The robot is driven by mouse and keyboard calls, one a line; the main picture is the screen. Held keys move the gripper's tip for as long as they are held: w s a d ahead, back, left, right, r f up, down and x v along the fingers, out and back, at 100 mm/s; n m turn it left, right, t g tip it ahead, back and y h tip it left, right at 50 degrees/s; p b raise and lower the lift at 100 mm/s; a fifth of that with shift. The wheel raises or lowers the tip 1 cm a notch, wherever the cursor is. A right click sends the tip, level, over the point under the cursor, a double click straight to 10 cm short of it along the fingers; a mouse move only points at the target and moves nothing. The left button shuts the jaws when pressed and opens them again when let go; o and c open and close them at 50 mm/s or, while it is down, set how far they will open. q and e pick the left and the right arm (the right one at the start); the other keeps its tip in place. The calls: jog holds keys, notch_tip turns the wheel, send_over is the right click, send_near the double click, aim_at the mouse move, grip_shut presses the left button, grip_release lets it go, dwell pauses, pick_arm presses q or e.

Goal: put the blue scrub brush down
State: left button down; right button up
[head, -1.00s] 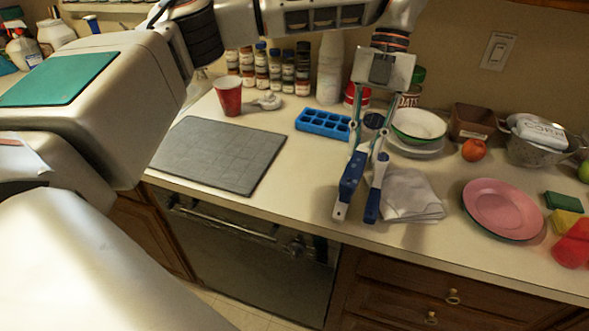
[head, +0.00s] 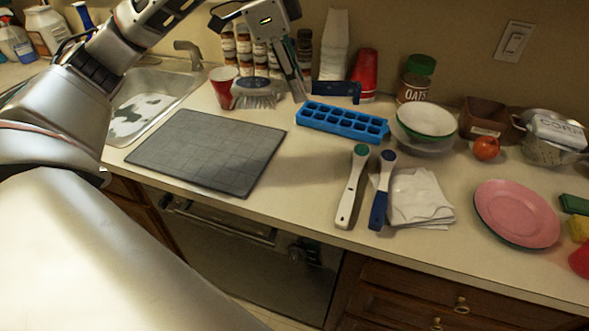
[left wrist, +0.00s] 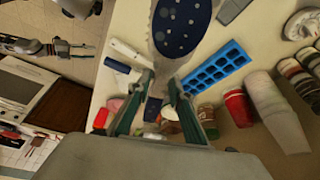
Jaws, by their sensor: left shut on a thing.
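My left gripper (head: 300,92) is shut on the blue scrub brush, above the back of the counter. The brush lies roughly level across the fingers. Its blue handle (head: 335,91) sticks out to the right, and its head with pale bristles (head: 257,95) is to the left, beside the red cup. I cannot tell whether the bristles touch the counter. In the left wrist view the spotted blue brush head (left wrist: 183,25) is beyond the fingers (left wrist: 160,97), and part of the handle shows between them.
A blue ice tray (head: 342,121) is in front at right. The grey mat (head: 207,150) is bare. Two long-handled tools (head: 352,190) lie beside a cloth (head: 418,197).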

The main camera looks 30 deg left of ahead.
pick_arm(q)
jog(key=shift+a+f+n, duration=0.1)
jog(key=shift+a+n, duration=0.15)
jog(key=shift+n, duration=0.05)
notch_tip(320, 180, down, 20)
jog(key=shift+r+b, duration=0.15)
jog(key=shift+b, duration=0.15)
jog(key=shift+f, duration=0.3)
jog(key=c, duration=1.8)
grip_release()
jog(key=shift+r, duration=0.1)
